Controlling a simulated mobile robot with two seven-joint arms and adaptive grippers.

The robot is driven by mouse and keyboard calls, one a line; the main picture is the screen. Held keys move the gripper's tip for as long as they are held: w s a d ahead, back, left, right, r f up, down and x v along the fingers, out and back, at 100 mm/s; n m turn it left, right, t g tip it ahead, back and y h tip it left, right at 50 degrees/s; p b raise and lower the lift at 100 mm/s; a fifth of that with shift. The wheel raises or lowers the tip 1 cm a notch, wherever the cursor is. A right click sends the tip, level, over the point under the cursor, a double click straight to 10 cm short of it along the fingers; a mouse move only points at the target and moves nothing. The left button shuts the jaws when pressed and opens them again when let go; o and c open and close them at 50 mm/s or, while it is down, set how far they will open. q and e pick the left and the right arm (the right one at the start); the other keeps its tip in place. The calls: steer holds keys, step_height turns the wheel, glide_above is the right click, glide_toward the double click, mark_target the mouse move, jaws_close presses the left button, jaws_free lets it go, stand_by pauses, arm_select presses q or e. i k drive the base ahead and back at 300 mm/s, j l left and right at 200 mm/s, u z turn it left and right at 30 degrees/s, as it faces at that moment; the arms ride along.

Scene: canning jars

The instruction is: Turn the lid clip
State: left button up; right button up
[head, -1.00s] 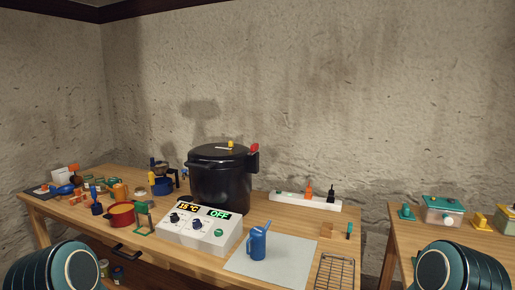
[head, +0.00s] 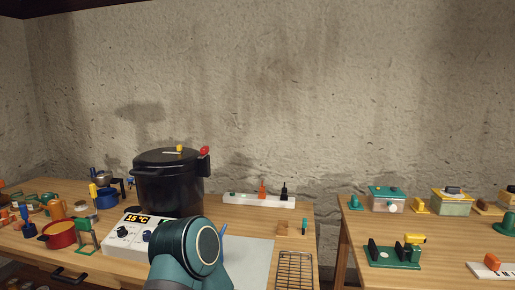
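A large black pot (head: 168,190) with a black lid (head: 168,156) stands on the wooden table, left of centre in the head view. A yellow piece (head: 179,149) stands on the lid, and a red-tipped part (head: 204,150) sits at the lid's right edge. On the right table, a box with a teal lid (head: 387,191) has a round white part (head: 393,207) on its front, and a box with a yellow lid (head: 452,194) stands beside it. I cannot tell which part is the lid clip. Neither gripper is in view; only a rounded teal link of my arm shows.
A white control box (head: 115,240) reading 15 °C stands before the pot, partly hidden by my arm link. A power strip (head: 258,201), a wire rack (head: 294,270) and a red pot (head: 59,235) are also on the table. A gap separates the two tables.

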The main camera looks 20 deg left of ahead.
mark_target(204, 150)
steer(key=j+z, duration=0.85)
steer(key=k+j+z, duration=0.15)
steer(key=j, duration=0.15)
steer(key=j+z, duration=0.2)
steer(key=k+j+z, duration=0.15)
steer(key=j, duration=0.25)
steer(key=k+j+z, duration=0.1)
steer(key=k+j, duration=0.15)
steer(key=j, duration=0.2)
steer(key=k+j+z, duration=0.15)
steer(key=j, duration=0.25)
steer(key=k, duration=0.1)
